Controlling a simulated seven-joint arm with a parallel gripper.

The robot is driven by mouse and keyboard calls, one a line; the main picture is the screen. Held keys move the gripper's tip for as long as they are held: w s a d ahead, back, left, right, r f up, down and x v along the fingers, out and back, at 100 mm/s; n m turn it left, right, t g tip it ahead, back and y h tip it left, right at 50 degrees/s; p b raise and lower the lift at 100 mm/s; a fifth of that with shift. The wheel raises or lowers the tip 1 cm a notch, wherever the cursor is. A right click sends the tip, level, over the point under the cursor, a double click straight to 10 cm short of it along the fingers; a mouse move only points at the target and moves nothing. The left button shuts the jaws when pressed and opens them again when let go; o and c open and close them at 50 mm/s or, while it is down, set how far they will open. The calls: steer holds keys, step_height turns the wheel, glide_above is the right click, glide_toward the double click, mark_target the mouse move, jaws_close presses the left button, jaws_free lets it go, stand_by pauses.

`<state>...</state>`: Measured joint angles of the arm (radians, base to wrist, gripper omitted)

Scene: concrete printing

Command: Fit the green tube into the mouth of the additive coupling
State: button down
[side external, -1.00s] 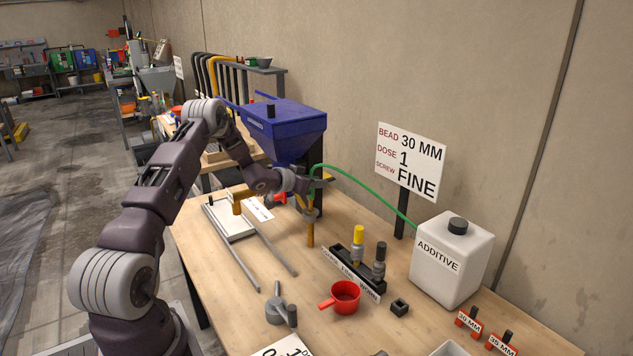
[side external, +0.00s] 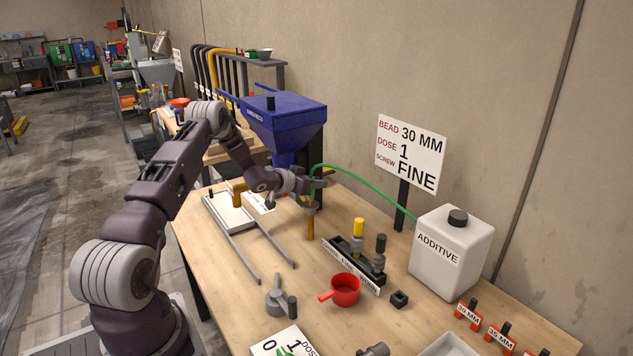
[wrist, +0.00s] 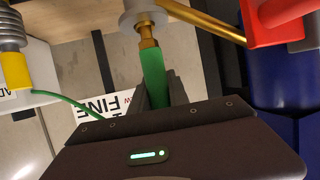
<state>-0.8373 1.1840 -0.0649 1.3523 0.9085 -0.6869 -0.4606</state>
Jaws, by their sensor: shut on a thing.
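The green tube (side external: 365,178) arcs from the white additive container (side external: 452,250) to my gripper (side external: 318,184), below the blue hopper. In the wrist view, my gripper (wrist: 160,92) is shut on the thick green end of the tube (wrist: 153,70). The tube end points at the brass mouth of the additive coupling (wrist: 148,38), under a grey round body. Tube and brass are in line and appear to touch. I cannot tell how deep the tube sits. In the side view my gripper hides the coupling.
The blue hopper (side external: 285,120) stands just behind my gripper. A brass-coloured pipe (side external: 310,222) hangs below it. A rack with screws (side external: 355,265), a red cup (side external: 345,290) and a sign (side external: 410,152) stand to the right. Two grey rails (side external: 235,250) lie at the left.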

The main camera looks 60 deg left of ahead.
steer(key=c, duration=1.2)
jaws_free()
steer(key=shift+f, duration=0.1)
steer(key=shift+o, duration=0.2)
steer(key=v, duration=0.7)
steer(key=w+d+r+g+y, duration=0.1)
steer(key=d+r, duration=0.3)
steer(key=r, duration=0.2)
steer(key=d+r+g, duration=0.1)
steer(key=d+r, duration=0.2)
steer(key=r, duration=0.3)
steer(key=s+d+r+g, duration=0.2)
steer(key=s+d+r, duration=0.4)
steer(key=d+r, duration=0.4)
steer(key=s+d+m+g+h, duration=0.1)
steer(key=s+d+h, duration=0.1)
steer(key=s+d, duration=0.8)
steer(key=s+d+f+m+g+h, duration=0.1)
steer(key=s+d+g, duration=0.1)
steer(key=s+d, duration=0.9)
steer(key=s, duration=0.8)
steer(key=shift+d+f+g+h, duration=0.2)
steer(key=shift+f+g+h, duration=0.1)
steer(key=shift+h, duration=0.1)
